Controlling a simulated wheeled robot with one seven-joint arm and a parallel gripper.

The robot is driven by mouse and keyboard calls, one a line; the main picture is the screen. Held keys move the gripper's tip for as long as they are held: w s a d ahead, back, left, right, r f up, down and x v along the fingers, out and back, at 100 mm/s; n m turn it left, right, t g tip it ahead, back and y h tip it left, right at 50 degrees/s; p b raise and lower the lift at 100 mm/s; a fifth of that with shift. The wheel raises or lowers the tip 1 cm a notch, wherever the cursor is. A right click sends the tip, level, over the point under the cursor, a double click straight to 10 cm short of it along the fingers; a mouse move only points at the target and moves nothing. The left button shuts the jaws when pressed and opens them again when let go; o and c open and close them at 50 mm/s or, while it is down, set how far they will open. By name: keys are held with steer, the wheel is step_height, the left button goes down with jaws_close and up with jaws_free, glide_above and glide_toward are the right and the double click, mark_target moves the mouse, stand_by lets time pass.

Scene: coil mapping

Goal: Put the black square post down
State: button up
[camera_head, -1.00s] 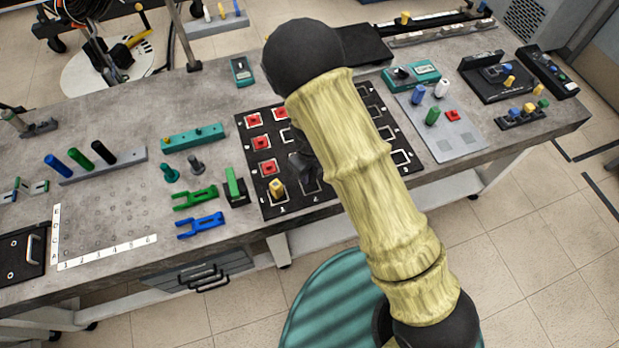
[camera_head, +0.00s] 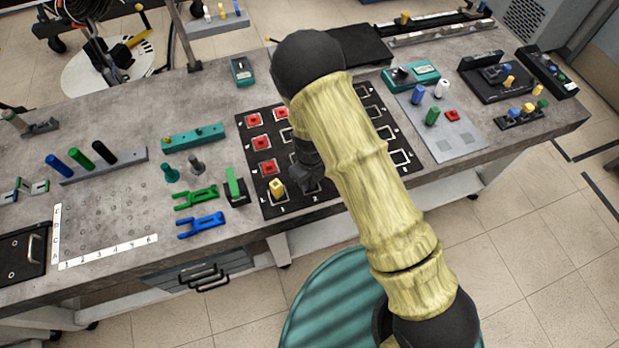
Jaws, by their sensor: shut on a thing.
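My gripper (camera_head: 306,168) shows as a small dark shape beside my arm, low over the front part of the black mat (camera_head: 328,192) with its marked squares. The gripper points down and is shut. The black square post in it is hard to tell apart from the dark jaws and the mat, and my arm hides part of the area. A yellow post (camera_head: 277,187) stands on the mat in the front left square, just left of the gripper. Whether the held post touches the mat cannot be told.
Red square pieces (camera_head: 263,143) sit in squares on the mat's left side. A green block in a black holder (camera_head: 235,187) stands left of the mat. A grey panel with coloured posts (camera_head: 468,140) lies to the right. My arm covers the mat's middle.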

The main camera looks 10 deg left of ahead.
steer(key=o, duration=1)
step_height(320, 180, up, 12)
steer(key=shift+r+b, duration=0.2)
steer(key=shift+b, duration=0.15)
